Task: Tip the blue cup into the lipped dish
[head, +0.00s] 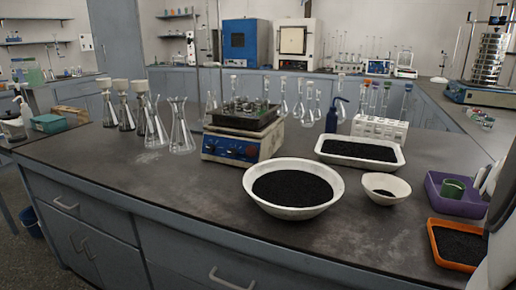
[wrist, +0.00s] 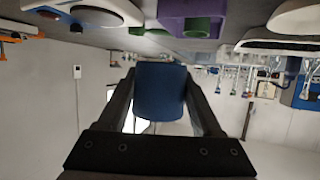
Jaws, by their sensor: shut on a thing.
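The blue cup (wrist: 160,95) is between the two fingers of my gripper (wrist: 160,76) in the wrist view, which looks upside down. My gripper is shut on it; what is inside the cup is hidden. The head view does not show the cup or the fingers. In the head view, a small white bowl (head: 398,183), a large white bowl (head: 290,209) and a white rectangular tray (head: 360,162) stand on the bench, each with dark grains inside. I cannot tell for sure which one is the lipped dish.
At the right stand a purple holder (head: 459,207) with a green cup (head: 453,188) and an orange tray (head: 436,243) of dark grains. A hotplate (head: 238,149), conical flasks (head: 180,127), a blue bottle (head: 333,118) and a white rack (head: 379,130) stand behind. The front left bench is clear.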

